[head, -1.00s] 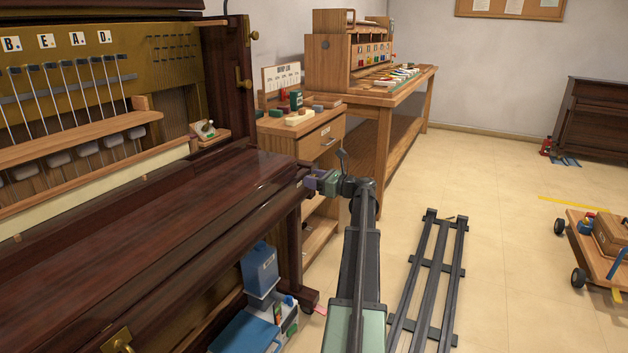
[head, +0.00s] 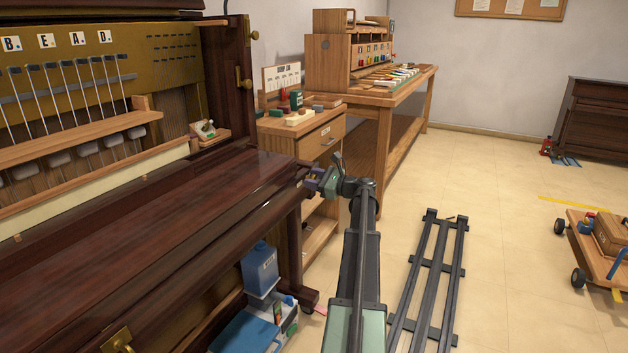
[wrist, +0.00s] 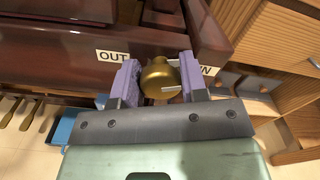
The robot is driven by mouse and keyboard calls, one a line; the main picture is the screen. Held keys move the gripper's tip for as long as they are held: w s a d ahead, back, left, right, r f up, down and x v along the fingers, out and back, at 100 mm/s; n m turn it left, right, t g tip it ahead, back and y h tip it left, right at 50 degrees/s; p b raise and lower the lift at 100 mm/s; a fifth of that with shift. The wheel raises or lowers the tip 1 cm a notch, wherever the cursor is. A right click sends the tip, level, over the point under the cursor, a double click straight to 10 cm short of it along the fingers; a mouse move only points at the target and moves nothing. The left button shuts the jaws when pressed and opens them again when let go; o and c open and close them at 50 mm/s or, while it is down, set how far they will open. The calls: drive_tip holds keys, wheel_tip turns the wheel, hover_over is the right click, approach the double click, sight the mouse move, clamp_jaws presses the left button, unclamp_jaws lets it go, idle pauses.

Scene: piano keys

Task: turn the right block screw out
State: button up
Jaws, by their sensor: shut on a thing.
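The right block screw is a round brass knob (wrist: 158,80) at the end of the dark piano case, in the wrist view. My gripper (wrist: 160,84) has its two purple fingers on either side of the knob and is shut on it. A label reading "OUT" (wrist: 112,56) shows left of the knob; a second label (wrist: 208,71), partly hidden by the right finger, shows at its right. In the head view my gripper (head: 314,179) is at the right end of the piano case (head: 180,215); the knob is hidden there.
A wooden cabinet (head: 325,140) stands just behind my gripper, with a workbench (head: 400,100) beyond. A blue container (head: 260,268) and a box of supplies stand under the piano. The floor right of my arm holds rails (head: 430,270).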

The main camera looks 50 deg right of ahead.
drive_tip(key=n, duration=0.4)
drive_tip(key=shift+a+f+n, duration=0.1)
drive_tip(key=shift+n, duration=0.3)
drive_tip(key=n, duration=0.3)
drive_tip(key=shift+n, duration=0.3)
drive_tip(key=n, duration=0.4)
drive_tip(key=shift+f, duration=0.1)
drive_tip(key=n, duration=0.8)
drive_tip(key=shift+f+n, duration=0.15)
drive_tip(key=shift+n, duration=0.15)
drive_tip(key=n, duration=0.3)
drive_tip(key=shift+n+b, duration=0.3)
drive_tip(key=shift+n, duration=0.1)
drive_tip(key=n, duration=0.3)
drive_tip(key=shift+n, duration=2)
